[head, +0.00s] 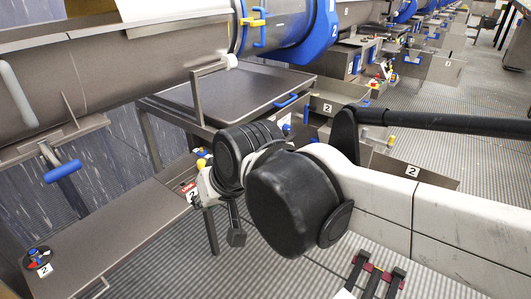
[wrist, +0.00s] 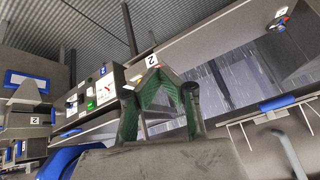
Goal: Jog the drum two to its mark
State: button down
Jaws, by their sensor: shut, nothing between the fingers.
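Drum two is the large grey metal cylinder (head: 150,62) with a thick blue ring (head: 300,40) labelled 2, across the top of the head view. I cannot make out its mark. In the wrist view the control box (wrist: 90,98) shows green and red buttons and white labels. In the head view my wrist mostly hides the fingers.
A small round panel with coloured knobs (head: 38,258) sits on the long metal ledge (head: 120,228) at lower left. A flat grey tray (head: 240,95) lies under the drum. More drum stations run back along the right. Striped floor is open at the right.

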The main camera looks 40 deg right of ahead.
jog(key=w+d+f+m+y+b, duration=0.1)
jog(key=w+d+m+b, duration=0.15)
jog(key=w+m, duration=0.35)
jog(key=w+d+f+m+y+b, duration=0.1)
jog(key=w+d+f+m+b, duration=0.2)
jog(key=w, duration=0.5)
jog(key=w+d+f+m+t+y+b, duration=0.1)
jog(key=w+d+f+m+t, duration=0.2)
jog(key=w+d, duration=0.4)
jog(key=w+d+f+m+y+b, duration=0.1)
jog(key=w+d+f+m+b, duration=0.1)
jog(key=w+d+m, duration=0.5)
jog(key=s+d+f+m+t+b, duration=0.1)
jog(key=d+f+m, duration=0.3)
jog(key=d, duration=0.6)
jog(key=s+d+f+m+t+b, duration=0.1)
jog(key=d+f+m+t+b, duration=0.2)
jog(key=d+f, duration=0.5)
jog(key=s+d+f+m+t+b, duration=0.2)
jog(key=d+f+m, duration=0.3)
jog(key=d, duration=0.8)
jog(key=shift+d+f+t+h, duration=0.15)
jog(key=shift+f+t+h, duration=0.15)
jog(key=shift+f+t, duration=0.6)
jog(key=shift+w, duration=0.15)
jog(key=b+x, duration=0.3)
jog(key=x, duration=1.1)
jog(key=shift+b, duration=0.35)
jog(key=shift+f, duration=0.15)
